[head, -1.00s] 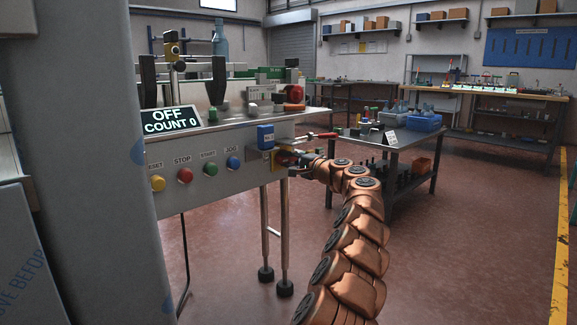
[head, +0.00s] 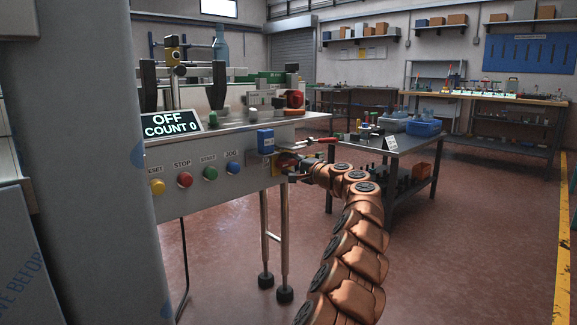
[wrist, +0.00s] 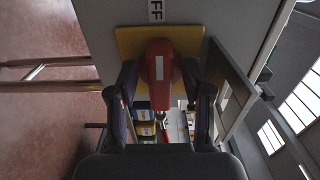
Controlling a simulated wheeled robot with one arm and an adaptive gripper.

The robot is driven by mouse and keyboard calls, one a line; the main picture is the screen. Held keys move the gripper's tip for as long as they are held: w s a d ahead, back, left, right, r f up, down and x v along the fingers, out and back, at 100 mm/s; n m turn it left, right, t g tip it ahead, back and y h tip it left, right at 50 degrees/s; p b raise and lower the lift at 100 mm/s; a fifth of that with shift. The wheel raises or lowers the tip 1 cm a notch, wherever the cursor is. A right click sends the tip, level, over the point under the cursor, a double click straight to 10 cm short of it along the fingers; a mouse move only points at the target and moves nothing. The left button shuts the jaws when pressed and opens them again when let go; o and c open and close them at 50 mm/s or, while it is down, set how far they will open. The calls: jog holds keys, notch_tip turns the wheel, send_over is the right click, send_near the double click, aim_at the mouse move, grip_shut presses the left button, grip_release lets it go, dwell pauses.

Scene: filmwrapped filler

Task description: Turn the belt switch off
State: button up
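The belt switch has a red handle (wrist: 160,70) on a yellow plate (wrist: 130,42), filling the middle of the wrist view. A label ending in "FF" (wrist: 155,10) is above the plate. In the head view the yellow plate (head: 275,165) is on the machine's front, at its right end, partly hidden by my gripper (head: 292,163). In the wrist view the fingers of my gripper (wrist: 160,85) stand on either side of the handle, with gaps that look clear. The display (head: 170,124) on the machine reads "OFF, COUNT 0".
A blue box (head: 265,141) is just above the switch. Yellow, red (head: 185,179), green and blue buttons line the panel to its left. A cart (head: 395,160) with bins stands behind my arm. The floor on the right is clear.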

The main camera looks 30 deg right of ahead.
jog(key=shift+s, duration=0.1)
jog(key=v, duration=1.1)
jog(key=shift+s, duration=0.4)
dwell(0.5)
jog(key=shift+d, duration=0.15)
dwell(0.3)
